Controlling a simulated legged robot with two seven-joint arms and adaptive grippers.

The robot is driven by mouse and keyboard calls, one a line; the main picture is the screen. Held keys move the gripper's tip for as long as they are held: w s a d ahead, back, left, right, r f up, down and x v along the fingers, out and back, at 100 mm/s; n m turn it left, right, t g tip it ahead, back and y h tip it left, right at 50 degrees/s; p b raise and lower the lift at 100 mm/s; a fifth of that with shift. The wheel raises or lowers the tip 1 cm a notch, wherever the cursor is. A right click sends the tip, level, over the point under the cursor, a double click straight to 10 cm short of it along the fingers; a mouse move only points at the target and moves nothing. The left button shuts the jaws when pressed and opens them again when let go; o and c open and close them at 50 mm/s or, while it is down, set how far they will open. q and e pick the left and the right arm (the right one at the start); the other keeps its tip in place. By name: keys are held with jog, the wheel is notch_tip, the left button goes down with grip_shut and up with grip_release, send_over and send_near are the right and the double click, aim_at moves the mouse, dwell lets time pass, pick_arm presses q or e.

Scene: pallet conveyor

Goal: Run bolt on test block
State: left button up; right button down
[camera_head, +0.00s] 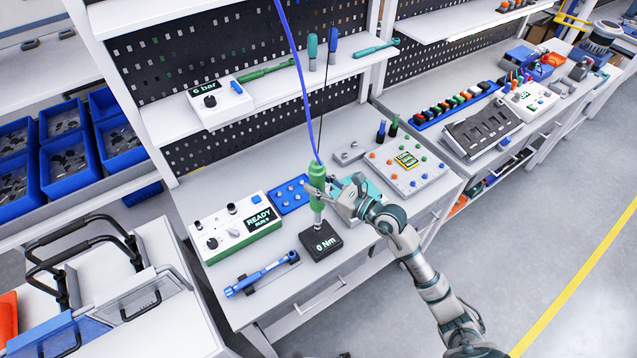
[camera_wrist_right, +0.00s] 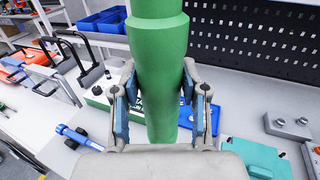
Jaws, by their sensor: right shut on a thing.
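The green screwdriver (camera_head: 316,175) hangs upright on a blue cable over the workbench. My right gripper (camera_head: 325,190) is shut around its body, coming in from the right. In the right wrist view the green screwdriver (camera_wrist_right: 160,60) stands between the two fingers of my right gripper (camera_wrist_right: 160,85). The dark test block (camera_head: 320,243), its display reading "0 Nm", sits on the bench directly below the tool. The tool's thin lower end reaches down to the block's top; I cannot tell whether it touches, and the bolt is not distinguishable. My left gripper is not in view.
A white controller (camera_head: 235,228) reading "READY" stands left of the block. A blue torque wrench (camera_head: 262,274) lies in front on its stand. A blue bolt tray (camera_head: 290,195) is behind, and a teal item (camera_head: 372,188) and button panel (camera_head: 405,165) are to the right.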

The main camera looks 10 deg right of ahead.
jog(key=shift+f, duration=0.55)
dwell(0.6)
